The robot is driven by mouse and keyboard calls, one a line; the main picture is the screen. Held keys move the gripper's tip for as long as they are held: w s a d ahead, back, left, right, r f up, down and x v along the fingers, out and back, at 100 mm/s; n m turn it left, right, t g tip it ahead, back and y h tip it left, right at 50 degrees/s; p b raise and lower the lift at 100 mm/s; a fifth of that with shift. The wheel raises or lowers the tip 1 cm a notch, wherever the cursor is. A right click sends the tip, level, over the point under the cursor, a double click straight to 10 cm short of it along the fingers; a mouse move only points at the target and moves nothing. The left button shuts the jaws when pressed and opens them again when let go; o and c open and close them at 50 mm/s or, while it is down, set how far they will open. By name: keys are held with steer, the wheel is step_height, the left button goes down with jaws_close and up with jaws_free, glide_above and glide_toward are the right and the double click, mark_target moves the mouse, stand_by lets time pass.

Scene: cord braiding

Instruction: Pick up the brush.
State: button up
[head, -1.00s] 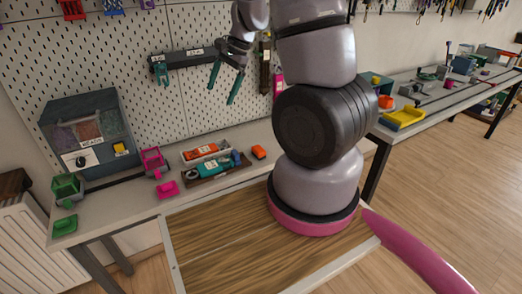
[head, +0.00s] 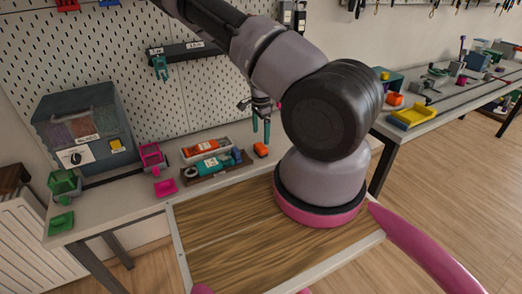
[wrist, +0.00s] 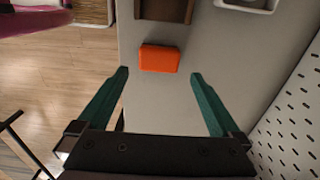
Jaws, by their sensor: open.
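A small orange block-like object (head: 261,150) lies on the workbench, just right of the trays. It also shows in the wrist view (wrist: 160,57), between and slightly beyond my fingertips. No bristles show on it, so I cannot tell whether it is the brush. My gripper (head: 261,135) points down above the bench close to this object. Its two green fingers are wide apart, with nothing between them in the wrist view (wrist: 159,76).
A brown tray (head: 228,174) with a teal tool and a white tray (head: 228,144) with an orange tool stand left of the orange object. A magenta scoop (head: 166,188) lies farther left. The pegboard (wrist: 292,115) rises close on the gripper's right in the wrist view.

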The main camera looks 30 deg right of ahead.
mark_target(261, 146)
steer(key=shift+s+a+f, duration=0.1)
steer(key=shift+f, duration=3.4)
steer(key=c, duration=1.2)
